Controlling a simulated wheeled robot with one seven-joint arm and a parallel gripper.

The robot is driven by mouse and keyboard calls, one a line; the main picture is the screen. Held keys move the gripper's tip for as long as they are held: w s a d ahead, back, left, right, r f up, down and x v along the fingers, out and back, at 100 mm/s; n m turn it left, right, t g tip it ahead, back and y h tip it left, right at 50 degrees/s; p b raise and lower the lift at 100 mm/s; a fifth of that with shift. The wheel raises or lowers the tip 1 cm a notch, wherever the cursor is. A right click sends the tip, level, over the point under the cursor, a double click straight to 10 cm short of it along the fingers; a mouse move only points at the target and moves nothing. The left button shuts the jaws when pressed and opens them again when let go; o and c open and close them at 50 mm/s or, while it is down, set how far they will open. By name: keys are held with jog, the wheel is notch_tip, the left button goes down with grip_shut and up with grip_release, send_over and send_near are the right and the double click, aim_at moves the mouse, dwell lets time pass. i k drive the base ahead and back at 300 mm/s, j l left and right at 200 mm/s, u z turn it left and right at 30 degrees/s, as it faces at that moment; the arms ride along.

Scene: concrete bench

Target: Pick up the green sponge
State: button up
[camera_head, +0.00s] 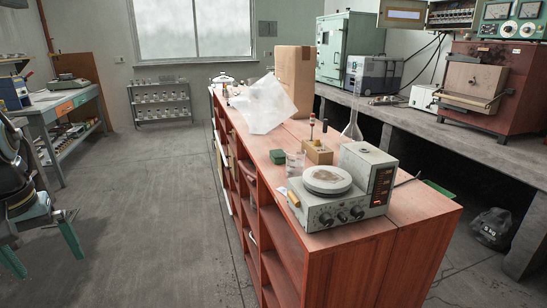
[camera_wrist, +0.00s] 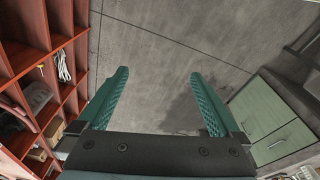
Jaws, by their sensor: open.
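A small green block, which looks like the green sponge (camera_head: 278,157), lies on top of the red wooden bench (camera_head: 335,252), left of a glass beaker (camera_head: 295,163). My gripper (camera_head: 48,268) hangs at the left edge of the head view, over the floor, well apart from the bench and the sponge. In the wrist view my gripper (camera_wrist: 159,74) has its two teal fingers spread wide, with only grey floor between them. The sponge does not show in the wrist view.
A hotplate device (camera_head: 342,190), a wooden block (camera_head: 317,152), a glass flask (camera_head: 352,126), a cardboard box (camera_head: 294,80) and a clear plastic sheet (camera_head: 262,105) crowd the bench top. The bench's open shelves (camera_wrist: 43,85) face the floor. The floor left of it is clear.

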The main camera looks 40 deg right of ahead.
aim_at(278, 156)
jog(key=z, duration=1.75)
jog(key=i+j+u, duration=0.55)
jog(key=i+u, duration=0.2)
jog(key=i+j+u, duration=0.1)
jog(key=i+u, duration=0.3)
jog(key=i+j+z, duration=0.1)
jog(key=i+z, duration=0.15)
jog(key=i, duration=0.25)
jog(key=i+j+z, duration=0.2)
jog(key=i, duration=0.25)
